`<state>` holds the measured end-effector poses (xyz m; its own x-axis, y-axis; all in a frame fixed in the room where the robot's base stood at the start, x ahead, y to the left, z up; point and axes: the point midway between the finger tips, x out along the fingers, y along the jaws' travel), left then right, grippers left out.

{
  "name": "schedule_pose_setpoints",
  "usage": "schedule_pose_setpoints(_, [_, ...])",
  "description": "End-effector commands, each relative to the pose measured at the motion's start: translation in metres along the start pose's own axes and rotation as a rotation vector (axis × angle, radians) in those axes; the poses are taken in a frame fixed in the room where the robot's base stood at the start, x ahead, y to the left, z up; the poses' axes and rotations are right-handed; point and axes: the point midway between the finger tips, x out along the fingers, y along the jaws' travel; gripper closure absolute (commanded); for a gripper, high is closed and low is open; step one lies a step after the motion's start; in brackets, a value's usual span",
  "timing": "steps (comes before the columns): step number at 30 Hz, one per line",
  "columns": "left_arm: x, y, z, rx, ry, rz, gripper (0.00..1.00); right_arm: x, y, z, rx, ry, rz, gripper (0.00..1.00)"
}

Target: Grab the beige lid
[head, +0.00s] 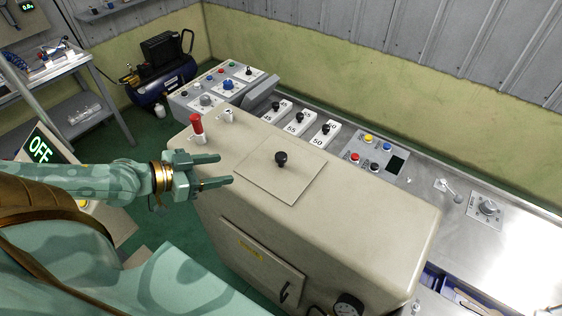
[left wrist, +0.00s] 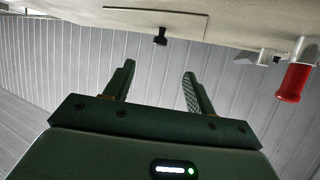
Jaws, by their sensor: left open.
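The beige lid (head: 271,178) is a flat square plate lying on top of the beige machine cabinet. A black knob (head: 281,158) stands on the lid. My left gripper (head: 226,170) is open and empty, to the left of the lid and apart from the knob. In the left wrist view the open fingers (left wrist: 157,82) point toward the cabinet top, with the black knob (left wrist: 160,37) ahead between them and the lid (left wrist: 185,22) around it. My right gripper is in neither view.
A red-handled lever (head: 197,124) stands at the cabinet's left back corner, near my left gripper. Behind are slots with black knobs (head: 297,123) and a panel with coloured buttons (head: 371,150). A control box (head: 217,88) and a compressor (head: 165,80) stand further back. The cabinet top right of the lid is clear.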

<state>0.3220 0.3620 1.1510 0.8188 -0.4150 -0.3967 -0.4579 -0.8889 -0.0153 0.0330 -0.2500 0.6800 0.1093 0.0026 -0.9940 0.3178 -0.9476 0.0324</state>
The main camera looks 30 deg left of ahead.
Motion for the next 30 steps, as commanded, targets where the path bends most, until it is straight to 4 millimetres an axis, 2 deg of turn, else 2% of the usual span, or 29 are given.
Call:
schedule_pose_setpoints(3, [0.005, -0.003, -0.007, -0.015, 0.017, -0.007, 0.44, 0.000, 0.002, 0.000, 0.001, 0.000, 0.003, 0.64])
schedule_pose_setpoints(11, [0.029, -0.002, -0.009, -0.018, 0.023, -0.002, 0.44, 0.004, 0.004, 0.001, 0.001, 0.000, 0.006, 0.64])
schedule_pose_setpoints(14, [0.039, -0.004, -0.010, -0.019, 0.023, -0.008, 0.44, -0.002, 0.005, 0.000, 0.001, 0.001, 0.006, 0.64])
schedule_pose_setpoints(24, [0.094, -0.001, -0.010, -0.020, 0.020, 0.000, 0.44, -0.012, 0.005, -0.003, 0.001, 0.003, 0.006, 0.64])
schedule_pose_setpoints(30, [0.113, -0.001, -0.009, -0.017, 0.017, 0.002, 0.44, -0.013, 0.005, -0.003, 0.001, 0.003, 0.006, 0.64])
